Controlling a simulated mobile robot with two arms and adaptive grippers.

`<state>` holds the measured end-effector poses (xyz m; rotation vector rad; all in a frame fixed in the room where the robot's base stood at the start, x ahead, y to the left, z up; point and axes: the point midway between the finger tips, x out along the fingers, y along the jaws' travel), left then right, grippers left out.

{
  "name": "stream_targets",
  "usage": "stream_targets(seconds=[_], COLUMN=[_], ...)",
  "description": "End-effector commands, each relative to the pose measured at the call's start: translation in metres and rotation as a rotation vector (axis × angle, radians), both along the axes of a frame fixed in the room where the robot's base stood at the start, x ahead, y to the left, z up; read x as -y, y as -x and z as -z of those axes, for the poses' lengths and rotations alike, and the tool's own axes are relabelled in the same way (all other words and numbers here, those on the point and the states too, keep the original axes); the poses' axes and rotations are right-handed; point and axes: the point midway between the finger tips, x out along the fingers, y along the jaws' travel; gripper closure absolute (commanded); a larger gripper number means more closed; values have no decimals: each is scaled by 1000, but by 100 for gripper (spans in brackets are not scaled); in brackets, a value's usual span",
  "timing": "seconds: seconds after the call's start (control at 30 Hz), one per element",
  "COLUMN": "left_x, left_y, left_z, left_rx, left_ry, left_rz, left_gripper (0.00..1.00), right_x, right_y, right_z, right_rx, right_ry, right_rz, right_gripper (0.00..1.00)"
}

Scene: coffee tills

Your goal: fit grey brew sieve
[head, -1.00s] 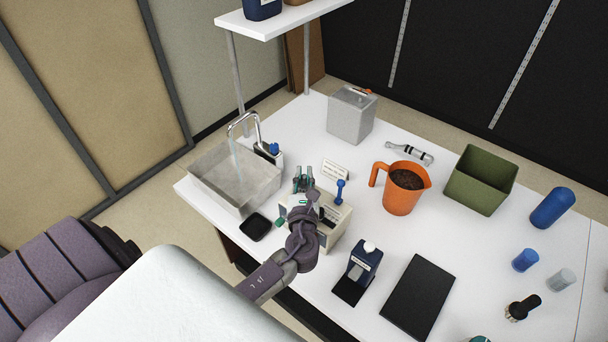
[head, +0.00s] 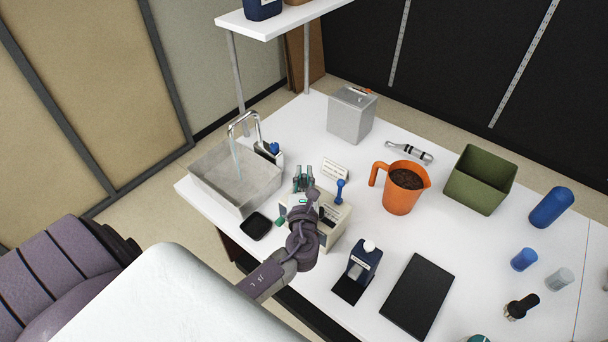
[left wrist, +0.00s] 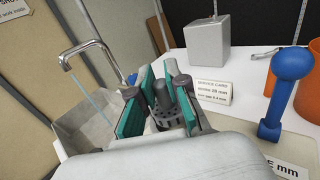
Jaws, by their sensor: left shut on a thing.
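My left gripper (head: 304,180) is above the back of the cream brewing machine (head: 332,232), which has a blue lever (head: 340,190). In the left wrist view the left gripper (left wrist: 168,108) is shut, its teal pads on either side of the grey sieve (left wrist: 172,116), a small dark grey slotted piece with a knob on top. The blue lever (left wrist: 285,88) stands upright to the right of the gripper in that view. My left wrist and arm hide much of the machine in the head view. My right gripper is not in view.
A sink (head: 262,186) with a running tap is left of the machine, and a service card (head: 334,170) stands behind it. A dark blue box (head: 365,262), black slab (head: 418,297), orange jug (head: 402,198) and green bin (head: 480,178) stand to the right.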

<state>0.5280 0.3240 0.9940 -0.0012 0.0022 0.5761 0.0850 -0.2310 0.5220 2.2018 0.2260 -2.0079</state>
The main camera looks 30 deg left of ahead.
Motion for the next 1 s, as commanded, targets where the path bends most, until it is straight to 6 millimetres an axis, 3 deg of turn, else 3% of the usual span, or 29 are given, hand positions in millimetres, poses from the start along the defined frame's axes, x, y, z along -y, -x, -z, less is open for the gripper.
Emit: stream_targets(seconds=[0.37,1.0], left_x=[0,1], left_y=[0,1], left_z=[11,13], left_rx=[-1,-12], left_ry=[-1,0], left_rz=[0,1], left_gripper=[100,100], right_x=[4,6], right_y=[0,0], right_z=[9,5], right_rx=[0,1], right_ry=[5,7], right_rz=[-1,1], right_gripper=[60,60])
